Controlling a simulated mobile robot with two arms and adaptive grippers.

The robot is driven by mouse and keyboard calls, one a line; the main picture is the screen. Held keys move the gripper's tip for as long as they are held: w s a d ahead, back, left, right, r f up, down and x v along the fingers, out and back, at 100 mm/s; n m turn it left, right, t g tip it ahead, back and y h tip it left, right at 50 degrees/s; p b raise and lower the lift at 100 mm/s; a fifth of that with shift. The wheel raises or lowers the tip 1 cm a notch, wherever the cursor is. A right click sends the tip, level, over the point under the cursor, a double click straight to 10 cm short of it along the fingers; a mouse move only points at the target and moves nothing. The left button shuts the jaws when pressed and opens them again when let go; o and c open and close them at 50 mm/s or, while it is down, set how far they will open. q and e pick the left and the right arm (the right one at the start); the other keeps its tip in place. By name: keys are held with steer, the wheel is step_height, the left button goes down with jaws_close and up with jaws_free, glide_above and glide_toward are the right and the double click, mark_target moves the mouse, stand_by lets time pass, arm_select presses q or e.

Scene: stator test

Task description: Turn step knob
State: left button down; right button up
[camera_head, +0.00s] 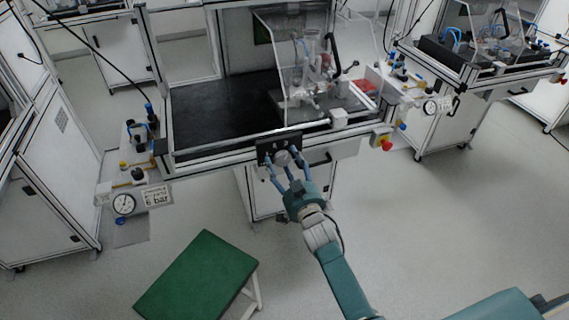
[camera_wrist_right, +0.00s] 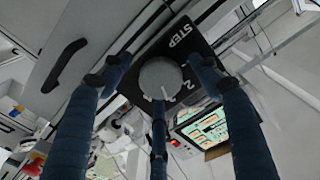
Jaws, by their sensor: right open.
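The step knob (camera_head: 283,158) is a round grey knob on a black panel (camera_head: 264,149) at the front edge of the workbench. In the right wrist view the knob (camera_wrist_right: 160,77) shows face on, with a light pointer mark low on its face. The panel reads "STEP" (camera_wrist_right: 181,36) and has numbers beside the knob. My right gripper (camera_head: 284,163) is open, its blue fingers spread around the knob. In the wrist view two fingers flank it and the third lies below; I cannot tell whether they touch it. My left gripper is not in view.
The bench has a black top (camera_head: 215,115) and a clear guard (camera_head: 305,50) over a fixture. A red button (camera_head: 386,144) sits right of the panel. A green-topped stool (camera_head: 200,275) stands at lower left. A pressure gauge (camera_head: 123,204) is at left. The floor right of my arm is clear.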

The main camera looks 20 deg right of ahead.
steer(key=shift+c, duration=0.5)
steer(key=c, duration=1)
steer(key=shift+f, duration=0.1)
steer(key=shift+c, duration=0.4)
